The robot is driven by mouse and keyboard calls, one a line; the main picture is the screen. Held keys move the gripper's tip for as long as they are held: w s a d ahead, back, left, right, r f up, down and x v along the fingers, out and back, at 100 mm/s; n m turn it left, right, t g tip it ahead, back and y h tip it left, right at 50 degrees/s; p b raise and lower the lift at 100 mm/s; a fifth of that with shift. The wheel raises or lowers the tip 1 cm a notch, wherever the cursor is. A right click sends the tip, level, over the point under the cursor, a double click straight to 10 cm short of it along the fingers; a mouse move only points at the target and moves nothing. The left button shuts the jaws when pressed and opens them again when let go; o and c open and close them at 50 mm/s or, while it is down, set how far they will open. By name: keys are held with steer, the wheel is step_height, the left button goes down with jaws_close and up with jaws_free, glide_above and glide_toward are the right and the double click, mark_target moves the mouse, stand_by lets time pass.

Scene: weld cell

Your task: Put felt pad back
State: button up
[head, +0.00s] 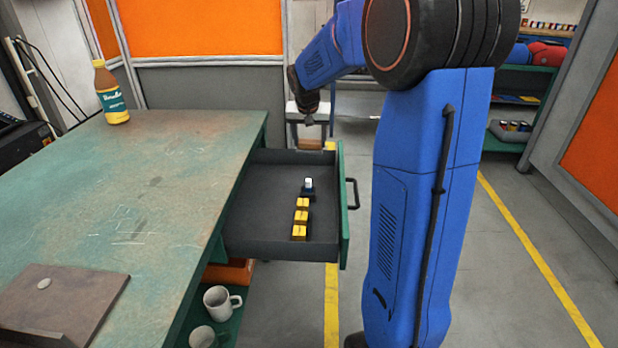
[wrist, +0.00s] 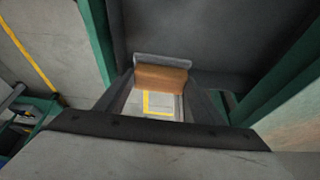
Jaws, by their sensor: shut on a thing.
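My gripper (wrist: 160,88) is shut on a tan-brown block with a grey layer along one side, which looks like the felt pad (wrist: 162,78). In the head view my gripper (head: 310,138) points down just beyond the far end of the open drawer (head: 262,195), with the brown pad (head: 310,145) low between its fingers. The drawer is pulled out from the green bench and has a dark grey inside. The wrist view shows the drawer's dark inside (wrist: 220,35) beyond the pad. The pad's underside is hidden.
Several yellow blocks (head: 301,217) and a small white-topped dark item (head: 308,187) stand in a row near the drawer's front. The drawer's left part is bare. The bench (head: 160,175) holds a bottle (head: 112,95) and a brown board (head: 65,300). Mugs (head: 221,301) stand below.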

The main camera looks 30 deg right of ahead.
steer(key=f, duration=1.1)
steer(key=shift+a+f, duration=0.1)
steer(key=shift+a, duration=0.1)
steer(key=o, duration=1.1)
steer(key=shift+f, duration=0.1)
